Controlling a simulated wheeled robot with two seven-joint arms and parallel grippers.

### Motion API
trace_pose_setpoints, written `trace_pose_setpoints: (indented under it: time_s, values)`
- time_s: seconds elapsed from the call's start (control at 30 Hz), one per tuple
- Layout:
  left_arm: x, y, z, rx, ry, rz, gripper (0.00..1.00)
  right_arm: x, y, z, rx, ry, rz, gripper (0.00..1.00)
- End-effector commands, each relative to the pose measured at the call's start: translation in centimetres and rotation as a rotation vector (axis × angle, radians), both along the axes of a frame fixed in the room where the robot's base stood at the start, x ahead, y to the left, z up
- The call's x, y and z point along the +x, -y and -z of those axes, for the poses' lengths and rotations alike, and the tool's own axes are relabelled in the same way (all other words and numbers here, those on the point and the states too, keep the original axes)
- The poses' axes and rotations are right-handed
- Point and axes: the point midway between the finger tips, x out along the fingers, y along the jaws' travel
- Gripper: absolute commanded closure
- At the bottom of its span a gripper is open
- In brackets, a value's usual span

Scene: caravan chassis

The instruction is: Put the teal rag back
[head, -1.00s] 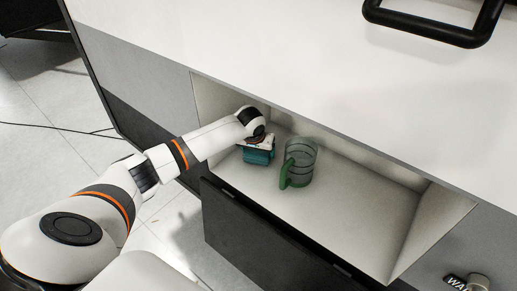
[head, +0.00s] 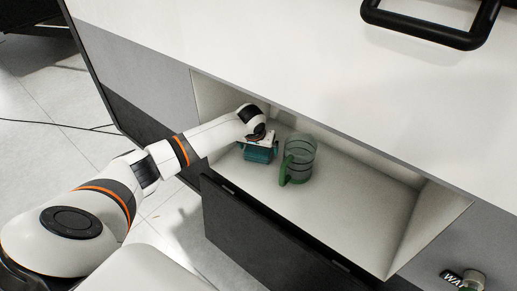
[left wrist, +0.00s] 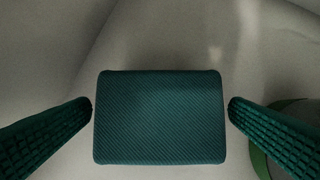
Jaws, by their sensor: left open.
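The teal rag (head: 260,154) is a folded block inside the open compartment, near its left end. In the left wrist view the rag (left wrist: 160,117) lies between my two fingers, with a narrow gap on each side. My left gripper (head: 259,147) is open around the rag; the wrist hides part of the rag in the head view. The fingertips also show at either side in the left wrist view (left wrist: 160,105). My right gripper is not in view.
A green-handled clear mug (head: 299,160) stands just right of the rag, close to one finger. The compartment floor (head: 360,205) is clear further right. A dark flap (head: 275,240) hangs open below. A black handle (head: 430,25) is above.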

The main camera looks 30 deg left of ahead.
Motion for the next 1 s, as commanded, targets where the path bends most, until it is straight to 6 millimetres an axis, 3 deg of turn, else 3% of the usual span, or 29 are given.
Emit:
trace_pose_setpoints:
  time_s: [0.4, 1.0]
  values:
    - [-2.2, 0.7, -5.5, -0.001, 0.001, -0.001, 0.00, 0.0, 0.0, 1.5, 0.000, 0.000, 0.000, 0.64]
    - [-2.4, 0.8, -6.1, 0.000, 0.000, -0.001, 0.00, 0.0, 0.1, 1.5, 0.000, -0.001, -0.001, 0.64]
